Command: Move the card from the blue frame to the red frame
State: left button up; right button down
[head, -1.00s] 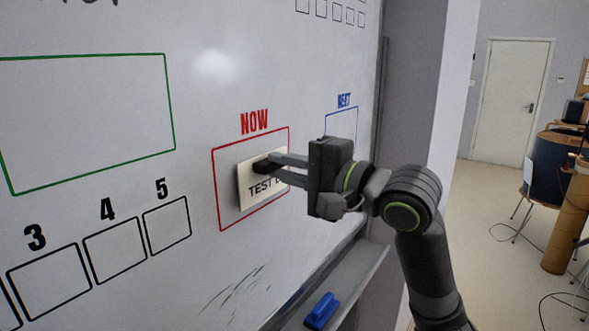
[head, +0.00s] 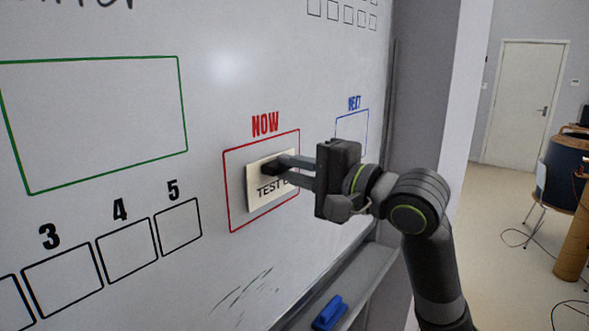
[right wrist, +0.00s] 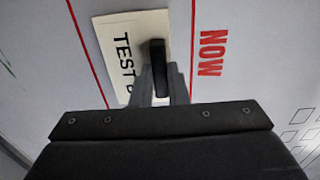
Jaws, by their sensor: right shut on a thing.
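The cream card (head: 262,203) with black lettering starting "TEST" is at the whiteboard inside the red frame (head: 231,192) under the word NOW. My right gripper (head: 275,167) is shut on a dark piece on the card's face. The gripper covers the end of the lettering. In the right wrist view the card (right wrist: 113,23) and the dark piece between my fingers (right wrist: 158,68) also show, beside a red line. I cannot tell whether the card touches the board. The blue frame (head: 351,116) under NEXT is partly hidden by my right gripper; its visible part is bare. My left gripper is not in view.
The whiteboard (head: 215,110) also bears a green frame (head: 187,120) and a row of black numbered boxes (head: 127,250). A blue eraser (head: 329,312) lies on the tray (head: 368,270) below the board. The floor at the right is partly clear, with cables.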

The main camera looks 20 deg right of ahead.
jog(key=shift+w+a, duration=0.3)
jog(key=shift+w, duration=0.05)
dwell(0.4)
jog(key=c, duration=1.3)
grip_release()
jog(key=shift+c, duration=0.2)
jog(key=shift+o, duration=0.3)
jog(key=o, duration=0.3)
jog(key=shift+o, duration=0.2)
